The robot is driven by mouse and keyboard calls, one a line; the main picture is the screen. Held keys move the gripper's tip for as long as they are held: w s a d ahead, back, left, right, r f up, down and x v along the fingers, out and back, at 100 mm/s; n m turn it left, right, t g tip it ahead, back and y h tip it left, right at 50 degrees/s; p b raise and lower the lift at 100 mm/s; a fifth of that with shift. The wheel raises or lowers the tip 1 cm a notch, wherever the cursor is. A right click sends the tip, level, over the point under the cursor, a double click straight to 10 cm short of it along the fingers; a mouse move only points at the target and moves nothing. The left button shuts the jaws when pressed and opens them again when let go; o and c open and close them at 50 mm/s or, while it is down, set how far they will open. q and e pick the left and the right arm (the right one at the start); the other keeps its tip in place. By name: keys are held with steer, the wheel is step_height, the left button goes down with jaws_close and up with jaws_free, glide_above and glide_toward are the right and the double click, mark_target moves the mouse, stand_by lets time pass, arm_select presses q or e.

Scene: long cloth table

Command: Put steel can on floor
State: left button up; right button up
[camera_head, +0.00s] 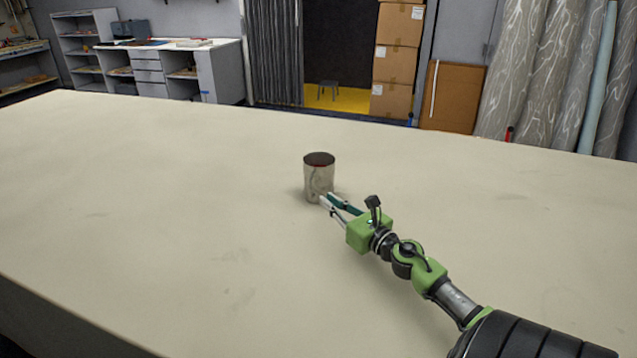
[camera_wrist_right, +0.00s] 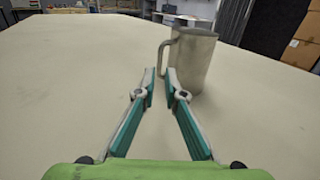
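The steel can (camera_head: 319,177) stands upright on the long cloth table, near its middle. In the right wrist view the steel can (camera_wrist_right: 193,60) shows a handle on its left side. My right gripper (camera_head: 328,200) is low over the table just in front of the can. In the wrist view my right gripper (camera_wrist_right: 160,80) has its two fingers apart with nothing between them. The fingertips point at the handle side of the can, and I cannot tell whether the right finger touches it. My left gripper is not in view.
The cloth table (camera_head: 150,200) is otherwise bare around the can. Its front edge runs along the lower left.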

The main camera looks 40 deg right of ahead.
mark_target(311, 187)
steer(key=w, duration=0.4)
steer(key=shift+d, duration=0.25)
steer(key=shift+w+d+r+p, duration=0.1)
steer(key=shift+w+p, duration=0.15)
steer(key=shift+w, duration=0.6)
steer(key=shift+w+d+f+p, duration=0.1)
steer(key=shift+w+p, duration=0.1)
steer(key=shift+w, duration=0.7)
steer(key=shift+w+d+r+p, duration=0.1)
steer(key=shift+w+p, duration=0.15)
steer(key=shift+w, duration=0.6)
jaws_close()
